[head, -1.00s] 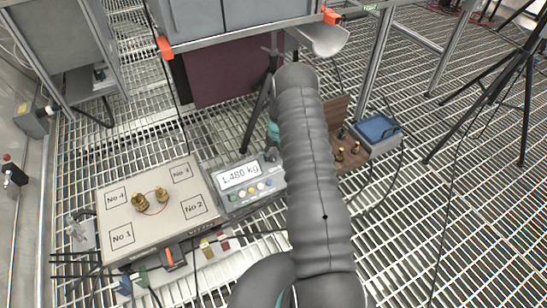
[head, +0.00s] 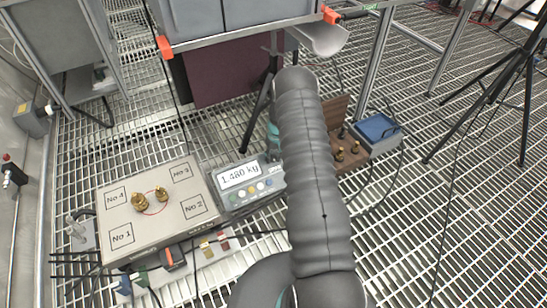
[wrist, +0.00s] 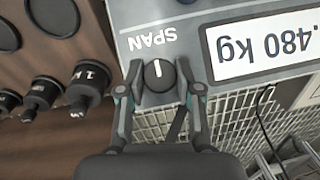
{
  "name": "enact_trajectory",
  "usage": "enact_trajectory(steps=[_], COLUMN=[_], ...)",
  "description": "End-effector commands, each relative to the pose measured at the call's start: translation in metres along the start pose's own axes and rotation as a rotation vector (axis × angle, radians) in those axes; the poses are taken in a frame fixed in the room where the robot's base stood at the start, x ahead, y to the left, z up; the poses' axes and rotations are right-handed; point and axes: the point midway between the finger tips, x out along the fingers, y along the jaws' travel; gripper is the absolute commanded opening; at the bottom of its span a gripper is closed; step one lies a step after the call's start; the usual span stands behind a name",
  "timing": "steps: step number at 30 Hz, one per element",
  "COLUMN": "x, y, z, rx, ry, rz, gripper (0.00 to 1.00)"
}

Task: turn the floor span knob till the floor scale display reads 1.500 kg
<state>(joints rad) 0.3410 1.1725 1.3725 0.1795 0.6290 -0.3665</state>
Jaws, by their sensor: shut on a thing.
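The floor scale display (head: 238,175) reads 1.480 kg in the head view; the wrist view shows part of the same display (wrist: 262,45) upside down, with ".480 kg" legible. The span knob (wrist: 159,75) is black and round with a white pointer line, beside the SPAN label. My gripper (wrist: 160,88) has one finger on each side of the knob and is shut on it. In the head view my arm hides the knob and the gripper.
Cables lie on the grated floor, and a tripod (head: 500,95) stands at right.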

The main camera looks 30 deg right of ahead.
Motion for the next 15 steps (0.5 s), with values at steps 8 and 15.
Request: enact_trajectory(steps=[8,15], x=[0.0045,0.0053], y=[0.0022,0.0038], z=[-0.0001,-0.0002], rx=[0.109,0.272], ry=[0.000,0.002], rz=[-0.075,-0.187], gripper=[0.00,0.00])
